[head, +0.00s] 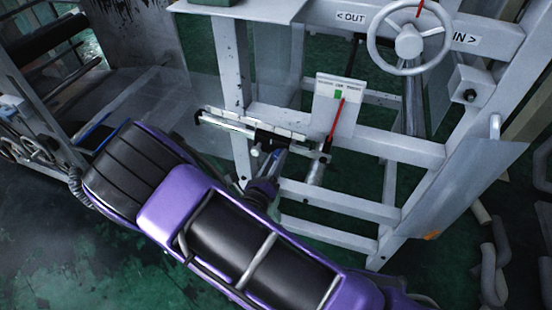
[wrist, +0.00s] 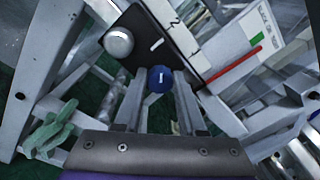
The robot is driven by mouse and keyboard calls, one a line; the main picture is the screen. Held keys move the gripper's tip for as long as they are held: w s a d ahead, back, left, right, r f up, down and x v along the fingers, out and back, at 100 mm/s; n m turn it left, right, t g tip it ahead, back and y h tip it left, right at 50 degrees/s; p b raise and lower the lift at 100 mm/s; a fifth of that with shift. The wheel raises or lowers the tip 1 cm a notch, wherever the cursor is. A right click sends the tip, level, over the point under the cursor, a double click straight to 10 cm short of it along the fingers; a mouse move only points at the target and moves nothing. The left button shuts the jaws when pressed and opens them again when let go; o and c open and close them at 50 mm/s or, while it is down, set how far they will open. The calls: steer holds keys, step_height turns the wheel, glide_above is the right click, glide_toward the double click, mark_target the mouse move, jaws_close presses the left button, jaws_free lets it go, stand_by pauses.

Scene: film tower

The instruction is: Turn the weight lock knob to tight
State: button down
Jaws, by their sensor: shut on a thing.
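A small round blue knob (wrist: 161,78) with a short white line on its face sits at the end of a dark block in the wrist view. The line stands roughly upright in that picture. My gripper (wrist: 162,84) is shut on this knob, with one grey finger on each side. In the head view my gripper (head: 274,163) reaches the weight beam (head: 270,132) from below, and I cannot make out the blue knob there. Lettering for tight or loose is not readable.
A silver knob (wrist: 118,42) sits close left of the blue one. A red pointer (head: 337,118) lies by a white plate (head: 325,100) with a green mark. A handwheel (head: 409,40) is at upper right. Grey frame bars (head: 400,148) surround the beam.

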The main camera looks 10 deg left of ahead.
steer(key=shift+m, duration=0.4)
steer(key=shift+d+m+y+b, duration=0.1)
steer(key=shift+m+y+b, duration=0.15)
steer(key=shift+m+b, duration=3.15)
steer(key=shift+d+m+y+b, duration=0.2)
steer(key=shift+m+b, duration=1.5)
steer(key=shift+m, duration=3.3)
steer(key=shift+a, duration=0.15)
steer(key=c, duration=0.5)
jaws_free()
steer(key=s+a, duration=0.1)
steer(key=s, duration=1.6)
steer(key=shift+s+a+r, duration=0.15)
steer(key=shift+s+r, duration=0.1)
steer(key=shift+r, duration=0.1)
